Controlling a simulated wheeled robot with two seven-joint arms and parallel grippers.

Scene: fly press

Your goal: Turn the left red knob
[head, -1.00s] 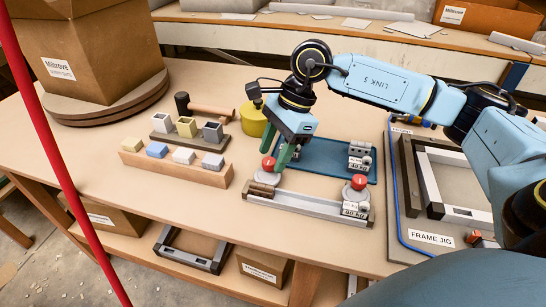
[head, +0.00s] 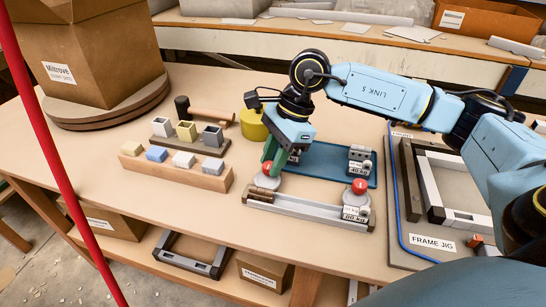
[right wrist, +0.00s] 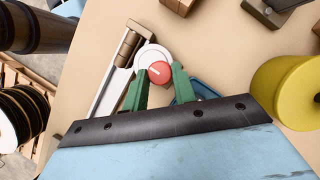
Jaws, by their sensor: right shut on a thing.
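The left red knob (head: 266,168) sits on a pale round base at the left end of a grey rail fixture (head: 305,204). It also shows in the right wrist view (right wrist: 159,71), with a white line on its top. My right gripper (head: 271,157), with green fingers, is shut on this knob. In the right wrist view the fingers (right wrist: 158,82) stand on either side of it, and they partly hide its sides. A second red knob (head: 360,186) sits at the right end of the fixture, apart from the gripper. My left gripper is not in view.
A blue tray (head: 325,160) lies just behind the fixture. A yellow cylinder (head: 253,124) stands behind the gripper. A wooden block row (head: 175,171) is to the left, and a frame jig board (head: 405,230) is to the right. The table front is clear.

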